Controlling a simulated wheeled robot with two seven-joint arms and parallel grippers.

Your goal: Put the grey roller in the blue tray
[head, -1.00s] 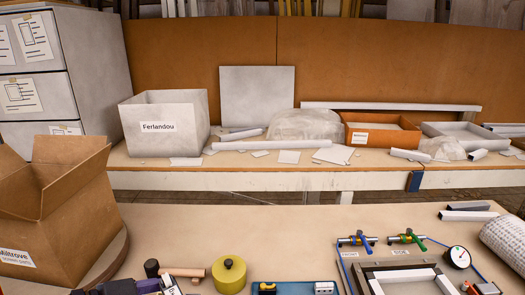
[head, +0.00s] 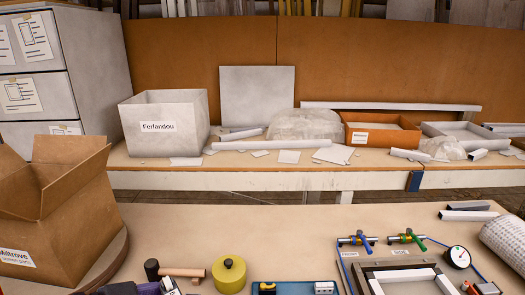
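The blue tray (head: 296,290) shows only its far part at the bottom edge of the head view. A yellow-and-black piece and a pale grey block lie in it. I cannot pick out the grey roller with certainty. At the bottom left, a dark and purple cluster (head: 148,288) with a pale piece beside it is cut off by the frame edge. It seems to be part of my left gripper, but its fingers and anything between them cannot be made out. My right gripper is not in view.
An open cardboard box (head: 55,215) is at left. A gauge (head: 457,257), valves and a wrapped roll (head: 507,242) are at right. The table's middle is clear.

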